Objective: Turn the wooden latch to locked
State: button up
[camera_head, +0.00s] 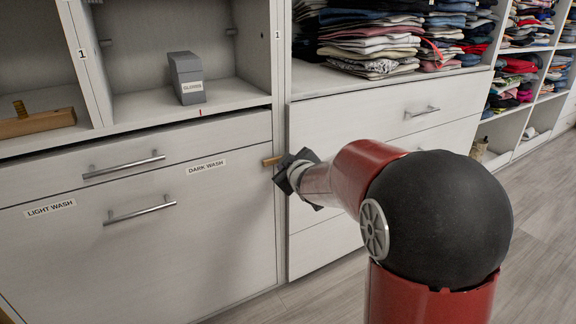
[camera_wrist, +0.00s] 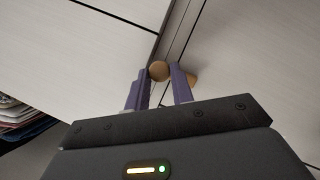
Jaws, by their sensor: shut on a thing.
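The wooden latch (camera_head: 271,161) is a small light-brown piece at the upright edge between the left drawer fronts and the right drawer unit. In the head view it lies about level, and its right end is hidden by my gripper (camera_head: 292,176). In the wrist view the latch (camera_wrist: 159,70) shows as a round wooden end between the fingers, with more wood behind the right finger. My gripper (camera_wrist: 164,84) is shut on the latch, with its two purple-grey fingers on either side of it.
A grey box marked GLOVES (camera_head: 187,78) stands in the open cubby. A wooden brush-like object (camera_head: 36,121) lies at the far left. Drawer handles (camera_head: 123,165) stick out from the fronts. Folded clothes (camera_head: 370,45) fill the right shelves. The floor (camera_head: 525,205) at right is clear.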

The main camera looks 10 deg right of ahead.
jog(key=o, duration=1)
jog(key=v, duration=0.7)
jog(key=shift+s+r+p, duration=0.2)
jog(key=shift+s+p, duration=0.2)
jog(key=s+f+m+g+h, duration=0.15)
jog(key=s+m+g, duration=0.25)
jog(key=s, duration=1.1)
jog(key=s+f+m+g, duration=0.3)
jog(key=s+m+g, duration=0.15)
jog(key=s, duration=0.95)
jog(key=r+p, duration=1.2)
jog(key=p, duration=0.1)
jog(key=shift+s+r, duration=0.4)
